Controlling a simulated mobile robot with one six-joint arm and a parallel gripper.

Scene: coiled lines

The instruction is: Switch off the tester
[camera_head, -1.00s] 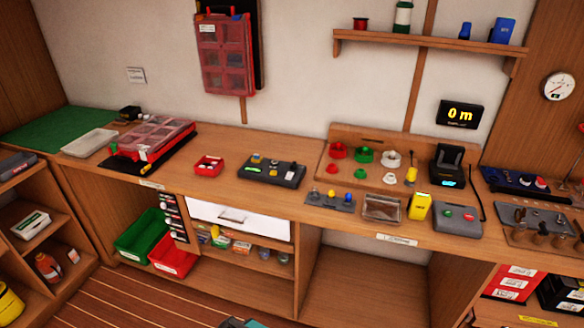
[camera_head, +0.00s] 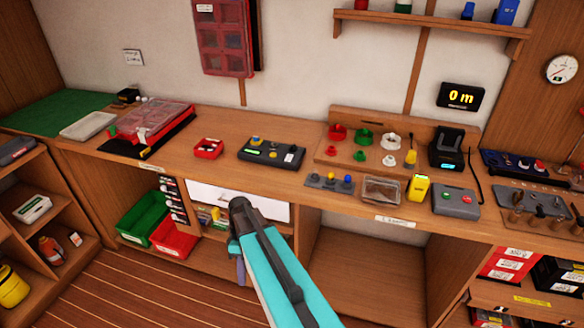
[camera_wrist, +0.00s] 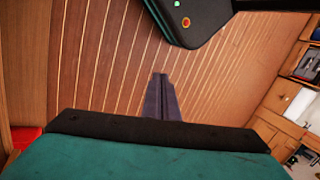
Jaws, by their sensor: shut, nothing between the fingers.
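The gripper is in front of and below the bench top, apart from the tester. The tester is not seen in the wrist view.
A small red tray (camera_head: 208,149) stands left of the tester. A strip with coloured knobs (camera_head: 329,181), a clear box (camera_head: 381,190), a yellow device (camera_head: 418,188) and a grey button box (camera_head: 456,203) stand to the right.

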